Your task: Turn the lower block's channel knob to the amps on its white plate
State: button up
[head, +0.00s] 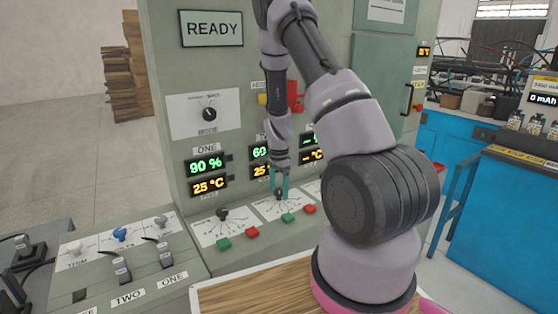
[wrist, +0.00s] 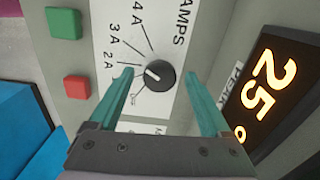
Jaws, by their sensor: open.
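A dark round knob (wrist: 160,74) sits on a white dial plate marked AMPS, with 2 A, 3 A and 4 A readable. Its pale pointer mark faces the left side of the picture; the exact setting is unclear. My gripper (wrist: 158,71) is open, its teal fingers on either side of the knob with a visible gap at each side. In the head view my gripper (head: 279,188) is at the middle dial plate (head: 268,210), below the display (head: 260,152) reading 60. I cannot read a separate white plate giving the amps.
A green button (head: 288,217) and a red button (head: 309,209) lie just below the middle dial. Another knob (head: 222,213) stands to the left. A lower panel with levers (head: 122,270) is at front left. A blue workbench (head: 505,215) is at right.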

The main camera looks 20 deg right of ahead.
jog(key=n, duration=0.5)
jog(key=shift+d+n, duration=0.1)
jog(key=shift+n, duration=0.2)
jog(key=n, duration=1.2)
notch_tip(320, 180, up, 16)
jog(key=s+f, duration=0.1)
notch_tip(320, 180, up, 15)
jog(key=m+t, duration=0.3)
send_over(279, 192)
jog(key=s+a, duration=0.3)
jog(key=s, duration=0.5)
jog(key=shift+s+a+r, duration=0.25)
jog(key=shift+s+r, duration=0.1)
jog(key=shift+r, duration=0.4)
jog(key=shift+m, duration=0.3)
